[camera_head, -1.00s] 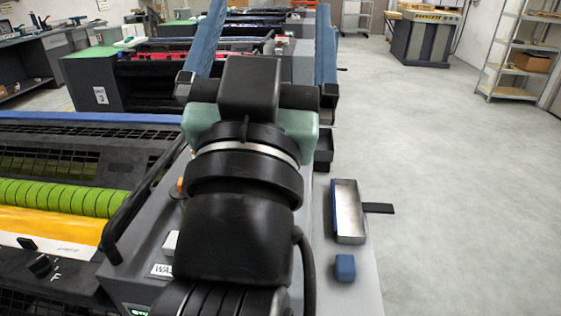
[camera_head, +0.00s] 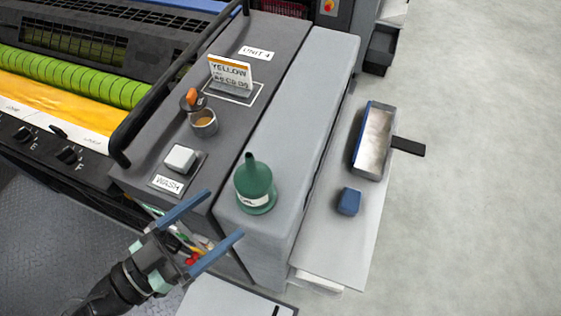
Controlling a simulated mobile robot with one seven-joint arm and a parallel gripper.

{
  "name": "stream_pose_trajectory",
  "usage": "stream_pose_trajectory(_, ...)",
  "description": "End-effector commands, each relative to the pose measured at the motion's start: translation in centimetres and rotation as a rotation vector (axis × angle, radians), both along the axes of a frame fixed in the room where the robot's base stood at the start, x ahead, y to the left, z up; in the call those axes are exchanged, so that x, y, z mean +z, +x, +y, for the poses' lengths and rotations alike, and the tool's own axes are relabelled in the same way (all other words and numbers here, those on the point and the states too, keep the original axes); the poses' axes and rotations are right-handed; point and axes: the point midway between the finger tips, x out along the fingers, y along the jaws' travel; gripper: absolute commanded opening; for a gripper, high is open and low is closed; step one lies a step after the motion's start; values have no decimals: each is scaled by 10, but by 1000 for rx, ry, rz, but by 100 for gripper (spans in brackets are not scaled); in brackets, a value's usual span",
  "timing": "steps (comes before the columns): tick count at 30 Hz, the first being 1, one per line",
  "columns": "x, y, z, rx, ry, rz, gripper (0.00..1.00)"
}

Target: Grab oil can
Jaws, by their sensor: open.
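The oil can (camera_head: 256,186) is green with a rounded body, a narrow upright spout and a pale label. It stands upright near the front end of the grey cabinet top (camera_head: 305,90). My gripper (camera_head: 212,220) is at the lower left of the can, with its two long blue fingers spread apart and pointing up and right. Nothing is between the fingers. The gripper and the can look apart; their height difference is hard to tell.
Left of the can are a white block (camera_head: 180,158) by the WASH label, a small tin (camera_head: 204,122) and a YELLOW sign (camera_head: 230,75). At right, a shelf holds a metal tray (camera_head: 373,140) and a blue block (camera_head: 349,201). A black rail (camera_head: 165,95) borders the press.

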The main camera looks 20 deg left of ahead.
Motion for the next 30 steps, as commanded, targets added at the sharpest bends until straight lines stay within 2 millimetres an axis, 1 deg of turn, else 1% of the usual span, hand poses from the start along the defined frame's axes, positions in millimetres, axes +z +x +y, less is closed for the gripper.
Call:
stream_pose_trajectory(2, 2, 6, -5, -4, -1, -3, 100)
stream_pose_trajectory(9, 4, 46, -27, -6, -1, 0, 100)
stream_pose_trajectory(12, 3, 58, -33, -5, -1, -2, 100)
stream_pose_trajectory(16, 2, 66, -37, -2, 1, 0, 100)
stream_pose_trajectory(19, 5, 72, -41, -4, -1, -1, 100)
stream_pose_trajectory(24, 13, 94, -51, -5, -1, -1, 100)
stream_pose_trajectory(27, 11, 105, -57, -4, 0, -1, 100)
stream_pose_trajectory(30, 9, 112, -60, -2, 0, -1, 100)
